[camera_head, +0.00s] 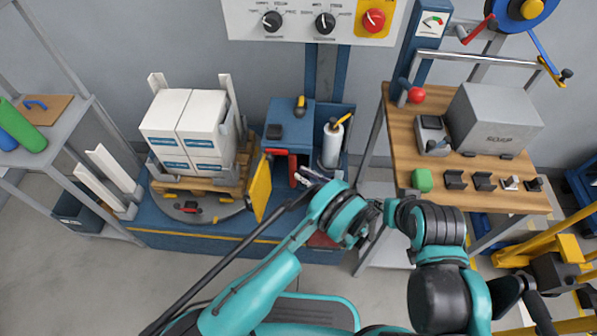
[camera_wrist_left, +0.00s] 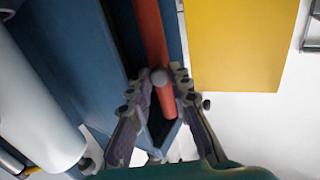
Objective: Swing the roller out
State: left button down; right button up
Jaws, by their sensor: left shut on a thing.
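In the head view the left gripper (camera_head: 308,178) is at the front of the blue carriage (camera_head: 290,122), where red parts (camera_head: 291,168) show in the opening. The yellow door (camera_head: 260,188) stands open, left of the gripper. I cannot make out my right gripper among the arm links.
A white film roll (camera_head: 333,145) stands right of the carriage and shows at left in the wrist view (camera_wrist_left: 35,95). White boxes (camera_head: 187,128) sit on a pallet on the turntable (camera_head: 170,205). A wooden bench (camera_head: 405,152) stands to the right. Grey floor lies in front.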

dwell(0.4)
pick_arm(q)
jog(key=c, duration=1.4)
grip_release()
